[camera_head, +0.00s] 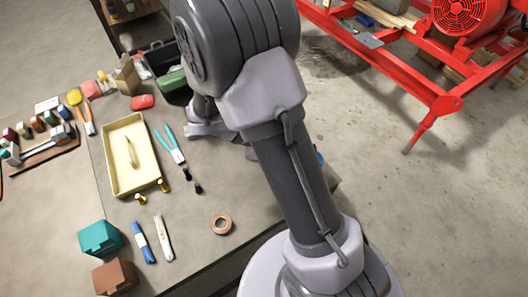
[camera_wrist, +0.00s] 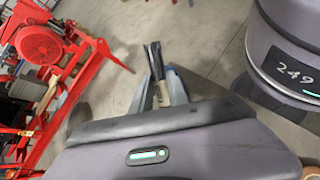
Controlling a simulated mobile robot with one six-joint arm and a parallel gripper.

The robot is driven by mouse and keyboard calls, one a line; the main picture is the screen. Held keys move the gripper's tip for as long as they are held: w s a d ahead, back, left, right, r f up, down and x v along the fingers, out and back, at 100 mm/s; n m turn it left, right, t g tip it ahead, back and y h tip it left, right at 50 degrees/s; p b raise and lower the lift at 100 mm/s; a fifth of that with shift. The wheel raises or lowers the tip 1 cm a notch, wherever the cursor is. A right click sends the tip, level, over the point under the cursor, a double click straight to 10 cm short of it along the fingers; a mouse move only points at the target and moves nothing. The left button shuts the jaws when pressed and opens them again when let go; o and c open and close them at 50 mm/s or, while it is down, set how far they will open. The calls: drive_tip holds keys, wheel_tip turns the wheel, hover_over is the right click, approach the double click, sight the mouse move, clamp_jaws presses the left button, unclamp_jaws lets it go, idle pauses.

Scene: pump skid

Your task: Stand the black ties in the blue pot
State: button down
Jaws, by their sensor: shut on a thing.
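In the wrist view my gripper (camera_wrist: 160,92) is shut on the black ties (camera_wrist: 154,56), a narrow dark bundle with a beige band around it. The bundle sticks out beyond the fingertips. In the head view my own arm hides the gripper's jaws and the ties. A small patch of blue (camera_head: 319,157) shows at the right edge of my arm in the head view. It may be part of the blue pot, but most of it is hidden and I cannot tell.
The table holds a cream tray (camera_head: 111,180), teal-handled pliers (camera_head: 172,146), a tape roll (camera_head: 221,224), a teal box (camera_head: 99,238) and a brown box (camera_head: 115,276). A red pump frame (camera_head: 440,103) stands on the floor at the right. Bare tabletop surrounds the tape roll.

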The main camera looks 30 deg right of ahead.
drive_tip(key=d+r+n+t+h+p, duration=0.1)
drive_tip(key=d+r+n+h+p, duration=0.1)
drive_tip(key=d+r+n+h, duration=0.5)
wheel_tip(320, 180, down, 12)
drive_tip(key=a+h+b, duration=0.2)
drive_tip(key=b, duration=0.9)
drive_tip(key=shift+s+a+h, duration=0.15)
drive_tip(key=shift+s+h, duration=0.15)
drive_tip(key=shift+s, duration=0.05)
drive_tip(key=c, duration=1.2)
unclamp_jaws()
drive_tip(key=shift+f, duration=0.1)
drive_tip(key=shift+a, duration=0.15)
drive_tip(key=p+v, duration=0.4)
drive_tip(key=v, duration=1.3)
drive_tip(key=shift+w+a+f, duration=0.1)
